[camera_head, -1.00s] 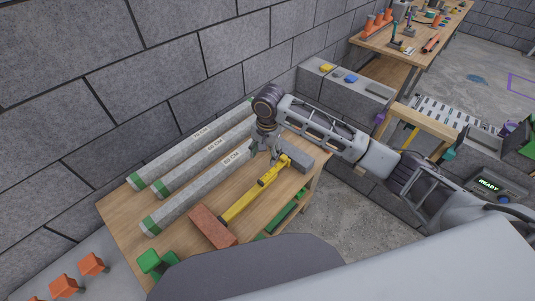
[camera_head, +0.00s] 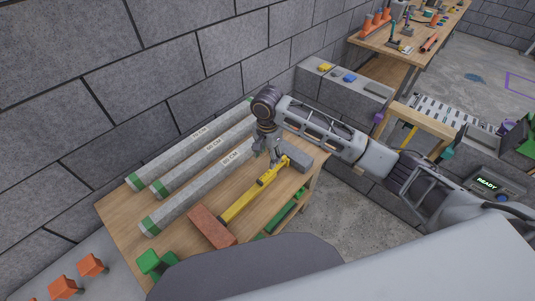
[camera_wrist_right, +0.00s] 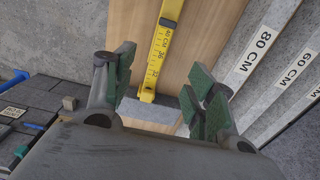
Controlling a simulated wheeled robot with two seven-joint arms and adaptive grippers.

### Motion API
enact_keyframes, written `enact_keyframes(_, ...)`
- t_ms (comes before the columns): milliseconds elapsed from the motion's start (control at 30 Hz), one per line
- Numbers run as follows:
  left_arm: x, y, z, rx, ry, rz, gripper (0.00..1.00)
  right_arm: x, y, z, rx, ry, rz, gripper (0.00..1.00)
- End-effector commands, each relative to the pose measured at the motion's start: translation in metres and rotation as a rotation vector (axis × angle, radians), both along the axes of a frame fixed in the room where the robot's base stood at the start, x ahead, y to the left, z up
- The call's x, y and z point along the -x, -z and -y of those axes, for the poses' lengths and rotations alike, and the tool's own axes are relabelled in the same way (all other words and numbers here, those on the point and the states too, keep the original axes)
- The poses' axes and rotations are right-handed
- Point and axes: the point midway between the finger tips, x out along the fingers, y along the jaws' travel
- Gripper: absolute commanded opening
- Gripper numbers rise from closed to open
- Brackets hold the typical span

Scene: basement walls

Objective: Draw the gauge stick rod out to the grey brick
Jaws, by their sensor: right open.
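The yellow gauge stick (camera_head: 243,202) lies on the wooden table. Its near end is by the red brick (camera_head: 212,227), its far end by the grey brick (camera_head: 295,159). The right wrist view shows the stick's printed scale (camera_wrist_right: 161,58) and its end close to the grey brick (camera_wrist_right: 158,109); I cannot tell whether they touch. My right gripper (camera_head: 268,153) is over the stick's far part, beside the grey brick. In the wrist view its green-padded fingers (camera_wrist_right: 163,88) are apart, with the stick's end showing between them and nothing gripped. My left gripper is not in view.
Several grey bars with green ends and length labels (camera_head: 192,203) lie beside the stick toward the wall. A green object (camera_head: 155,262) is at the table's near corner. A block ledge (camera_head: 345,92) stands beyond the table. Bare wood lies between bars and stick.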

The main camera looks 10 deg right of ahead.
Motion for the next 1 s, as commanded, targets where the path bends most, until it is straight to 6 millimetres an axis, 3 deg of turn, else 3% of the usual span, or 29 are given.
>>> enact_keyframes(1000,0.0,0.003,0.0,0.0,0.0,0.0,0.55,0.001,0.113,0.0,0.001,-0.001,-0.001,0.55)
